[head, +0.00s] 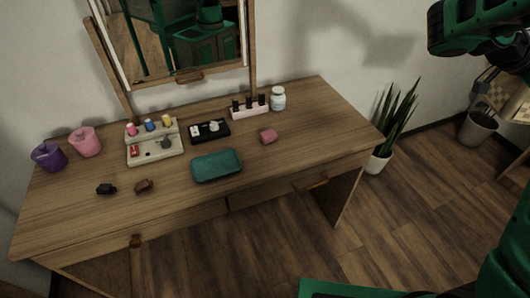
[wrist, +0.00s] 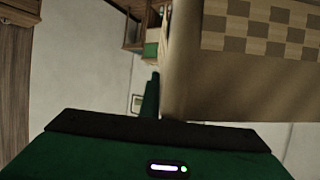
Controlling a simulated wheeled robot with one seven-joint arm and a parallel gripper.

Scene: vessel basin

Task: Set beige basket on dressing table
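The dressing table (head: 318,125) is wooden, with a mirror at its back, and fills the left and middle of the head view. The beige basket (head: 498,94) with a checked pattern is at the right of the head view, under my gripper (head: 487,72) and partly cut off by the frame edge. In the wrist view the basket (wrist: 235,85) fills the upper right. One green finger lies along its left edge; the other finger is hidden behind the basket. My gripper appears shut on the basket, holding it off to the right of the table.
The tabletop's right end is bare. A potted plant (head: 392,120) stands beside the table.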

